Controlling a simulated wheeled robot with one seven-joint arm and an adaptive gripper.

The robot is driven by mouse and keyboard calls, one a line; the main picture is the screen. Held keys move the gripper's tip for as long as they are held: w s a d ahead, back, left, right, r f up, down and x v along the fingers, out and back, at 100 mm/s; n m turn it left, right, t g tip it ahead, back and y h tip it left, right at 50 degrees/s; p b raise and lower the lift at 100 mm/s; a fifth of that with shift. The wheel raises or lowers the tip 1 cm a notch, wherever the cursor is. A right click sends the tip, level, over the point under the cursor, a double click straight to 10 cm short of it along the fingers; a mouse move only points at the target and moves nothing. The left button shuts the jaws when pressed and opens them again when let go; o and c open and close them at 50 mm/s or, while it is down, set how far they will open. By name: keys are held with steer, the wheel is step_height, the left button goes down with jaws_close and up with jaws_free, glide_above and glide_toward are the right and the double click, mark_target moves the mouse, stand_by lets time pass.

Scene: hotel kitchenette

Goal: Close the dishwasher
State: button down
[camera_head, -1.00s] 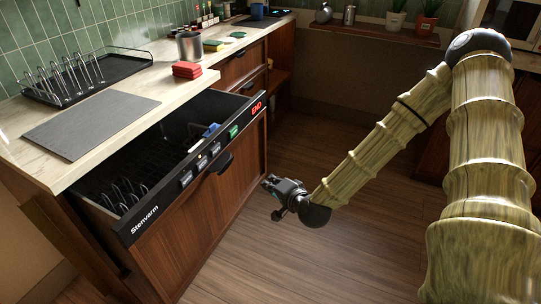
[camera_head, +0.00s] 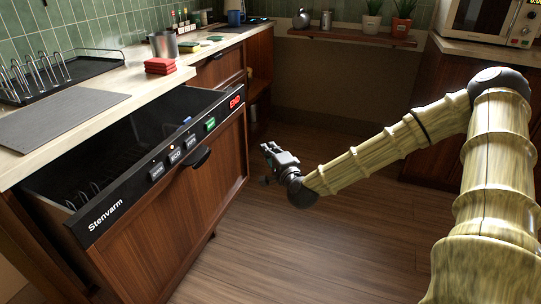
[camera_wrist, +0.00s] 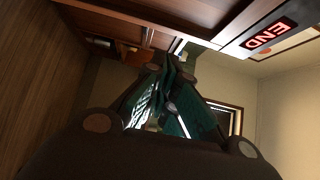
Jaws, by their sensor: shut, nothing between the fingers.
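The drawer-type dishwasher (camera_head: 180,215) is pulled out from under the counter at the left in the head view. Its wooden front has a dark handle, and a black control strip (camera_head: 125,193) with buttons and a red END sign runs along the top. Wire racks show inside the open tub (camera_head: 105,155). My gripper (camera_head: 268,151) is shut and empty, in the air to the right of the dishwasher's front, apart from it. In the wrist view the fingers (camera_wrist: 168,75) are close together, and the END sign (camera_wrist: 268,36) shows at the upper right.
The counter (camera_head: 135,90) above holds a drying rack (camera_head: 60,75), a grey mat (camera_head: 55,122), red sponges (camera_head: 160,66) and a metal canister (camera_head: 163,45). A shelf with plants (camera_head: 372,18) is at the back. The wooden floor (camera_head: 310,245) before the dishwasher is clear.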

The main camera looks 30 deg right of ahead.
steer(key=w+a+b, duration=0.1)
steer(key=w, duration=0.8)
steer(key=shift+a+b, duration=0.4)
steer(key=shift+w, duration=0.1)
